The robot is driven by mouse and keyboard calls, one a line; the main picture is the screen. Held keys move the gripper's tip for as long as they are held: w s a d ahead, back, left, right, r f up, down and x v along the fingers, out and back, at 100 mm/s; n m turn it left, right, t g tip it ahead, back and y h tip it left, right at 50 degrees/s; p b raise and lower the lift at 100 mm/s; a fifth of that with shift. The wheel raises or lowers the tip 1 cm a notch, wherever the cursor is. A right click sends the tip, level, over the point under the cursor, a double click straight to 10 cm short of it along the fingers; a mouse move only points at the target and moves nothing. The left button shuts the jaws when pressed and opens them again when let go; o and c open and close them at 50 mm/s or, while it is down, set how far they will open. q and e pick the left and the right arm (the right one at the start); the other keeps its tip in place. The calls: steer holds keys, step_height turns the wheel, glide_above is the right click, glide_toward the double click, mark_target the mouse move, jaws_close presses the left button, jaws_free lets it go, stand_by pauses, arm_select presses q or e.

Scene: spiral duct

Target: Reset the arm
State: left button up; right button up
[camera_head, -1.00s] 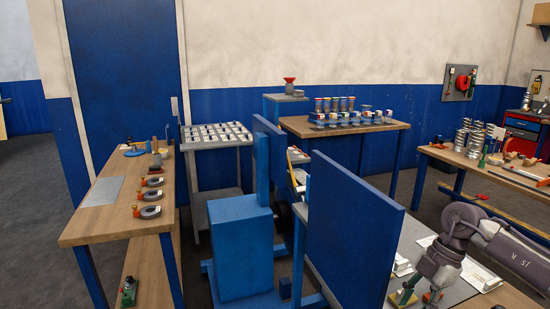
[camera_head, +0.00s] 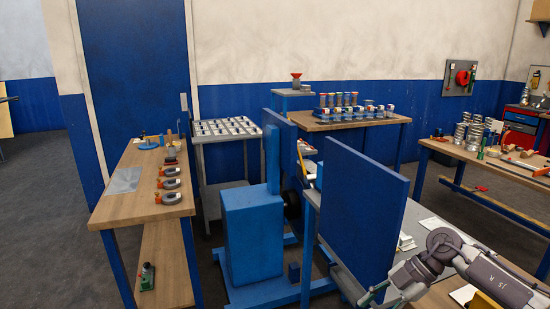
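My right arm (camera_head: 478,272) comes in from the lower right, bent at a grey joint, and reaches down toward the near edge of the grey-topped bench (camera_head: 428,222). Its end is low, near the bottom edge of the picture, beside the blue upright panel (camera_head: 362,210). The fingers are too small and too cut off to tell whether they are open or shut, or hold anything. My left arm and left gripper are not in view.
A wooden bench (camera_head: 130,207) with several grey rings stands at left. A blue machine (camera_head: 252,235) stands in the middle. A parts table (camera_head: 345,121) is behind, and another wooden table (camera_head: 500,166) is at right. Grey floor is open at far left.

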steer(key=w+a+f+m+t+y, duration=0.2)
steer(key=a+f+t+y, duration=0.1)
steer(key=a+f+y, duration=0.3)
step_height(320, 180, down, 8)
steer(key=w+a+m+t+h, duration=0.1)
steer(key=w+m+t, duration=0.2)
steer(key=m+t, duration=0.3)
steer(key=s+d+f+m+t+h, duration=0.1)
steer(key=s+d+f+m+h, duration=0.2)
steer(key=f, duration=0.4)
steer(key=s+d+f+m+t+h, duration=0.1)
steer(key=s+d+f+m+h, duration=0.2)
steer(key=f, duration=0.5)
steer(key=s+d+f+m+t+h, duration=0.1)
steer(key=s+f+m+h, duration=0.15)
steer(key=s+f, duration=0.35)
steer(key=s+d+f+m+g+h, duration=0.3)
steer(key=s+f+g+h, duration=0.15)
steer(key=s+f, duration=1.3)
steer(key=s+a+f+g, duration=0.1)
steer(key=s+g, duration=0.1)
steer(key=s, duration=0.9)
steer(key=s+a+f+g, duration=0.1)
steer(key=s+f+g, duration=0.1)
steer(key=s, duration=1)
steer(key=shift+s+f+m+g, duration=0.3)
steer(key=shift+m+g, duration=0.15)
steer(key=shift+g, duration=0.4)
steer(key=shift+r, duration=0.1)
